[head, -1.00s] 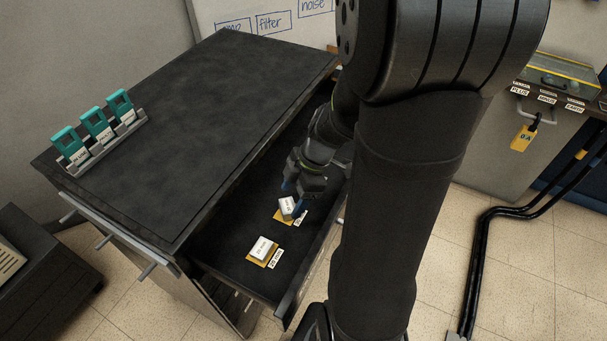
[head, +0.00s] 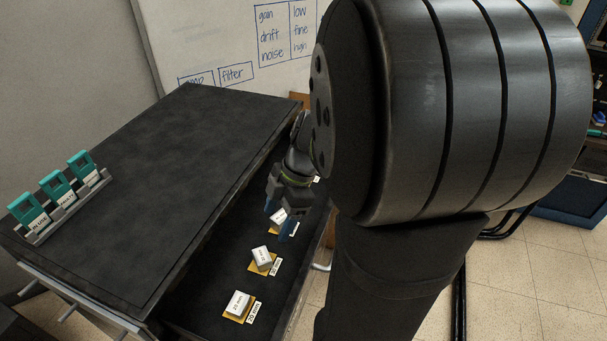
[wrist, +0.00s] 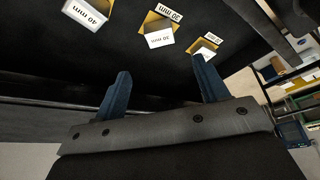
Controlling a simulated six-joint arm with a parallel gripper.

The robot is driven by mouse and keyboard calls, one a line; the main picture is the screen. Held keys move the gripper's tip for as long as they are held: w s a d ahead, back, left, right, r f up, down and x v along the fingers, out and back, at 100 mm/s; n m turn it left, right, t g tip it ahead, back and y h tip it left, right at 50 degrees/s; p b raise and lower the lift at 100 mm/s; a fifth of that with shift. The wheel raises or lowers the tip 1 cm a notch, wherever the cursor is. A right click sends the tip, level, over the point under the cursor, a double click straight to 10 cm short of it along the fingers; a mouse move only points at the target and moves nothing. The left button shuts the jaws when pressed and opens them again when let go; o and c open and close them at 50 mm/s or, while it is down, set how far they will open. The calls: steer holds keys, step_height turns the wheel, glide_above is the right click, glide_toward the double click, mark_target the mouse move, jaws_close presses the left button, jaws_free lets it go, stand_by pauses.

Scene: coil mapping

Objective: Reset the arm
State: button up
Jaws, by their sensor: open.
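My gripper (head: 280,218) is over the open drawer, near its far end, fingers pointing down. In the wrist view its two blue fingers (wrist: 163,88) are spread wide with nothing between them. Three white blocks sit on yellow pads in the drawer: a near one (head: 239,303), a middle one (head: 262,256) and a far one (head: 277,215), partly hidden behind the fingers. The middle block looks turned on its pad. The wrist view also shows the blocks (wrist: 160,37) beyond the fingertips, apart from them. My upper arm hides much of the right side.
The drawer (head: 205,285) stands open from a dark cabinet (head: 180,165). Several teal pieces (head: 55,185) stand in a rack on the cabinet's left edge; most of its top is clear. A whiteboard (head: 205,35) is behind. Small labels lie beside the pads.

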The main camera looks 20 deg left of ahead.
mark_target(262, 255)
steer(key=x, duration=1.2)
steer(key=shift+r, duration=1.35)
steer(key=shift+f, duration=0.1)
